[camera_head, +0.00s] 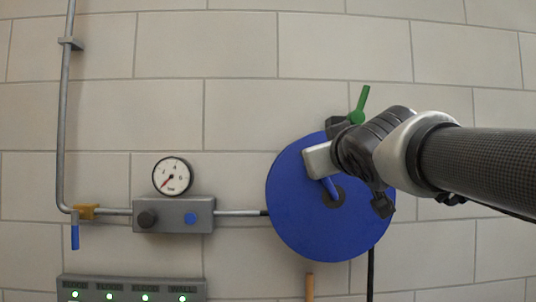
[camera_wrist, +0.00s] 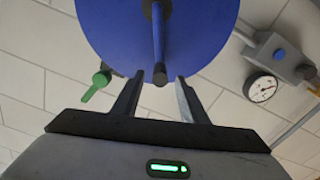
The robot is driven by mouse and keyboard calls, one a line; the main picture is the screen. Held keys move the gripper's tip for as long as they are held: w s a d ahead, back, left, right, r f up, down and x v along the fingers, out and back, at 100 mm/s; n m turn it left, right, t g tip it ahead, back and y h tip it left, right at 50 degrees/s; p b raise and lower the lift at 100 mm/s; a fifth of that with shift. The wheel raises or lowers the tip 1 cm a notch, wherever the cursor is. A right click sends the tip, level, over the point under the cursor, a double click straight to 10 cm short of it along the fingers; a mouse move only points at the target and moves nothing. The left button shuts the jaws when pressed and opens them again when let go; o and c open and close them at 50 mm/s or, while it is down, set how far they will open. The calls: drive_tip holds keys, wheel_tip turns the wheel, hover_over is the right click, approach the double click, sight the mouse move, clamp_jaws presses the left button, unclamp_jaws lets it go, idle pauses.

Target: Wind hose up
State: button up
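The blue hose reel (camera_head: 300,215) is a round disc on the wall, and its face also fills the top of the wrist view (camera_wrist: 105,30). A blue crank arm (camera_head: 331,187) runs from the black hub; in the wrist view the crank arm (camera_wrist: 158,42) ends in a black tip (camera_wrist: 160,74). My gripper (camera_head: 317,162) is in front of the reel's upper part. In the wrist view my gripper (camera_wrist: 159,82) is open, one finger on each side of the black tip, with gaps visible. A black hose (camera_head: 370,272) hangs below the reel; its end is out of view.
A green lever (camera_head: 361,103) sits above the reel. To the left are a grey valve box (camera_head: 174,215) with knobs, a pressure gauge (camera_head: 173,176) and a pipe (camera_head: 64,120). A panel with green lights (camera_head: 128,284) is lower left. An orange-brown handle (camera_head: 309,286) is below the reel.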

drive_tip(key=w+p, duration=0.1)
drive_tip(key=w, duration=0.5)
drive_tip(key=shift+w, duration=0.3)
clamp_jaws()
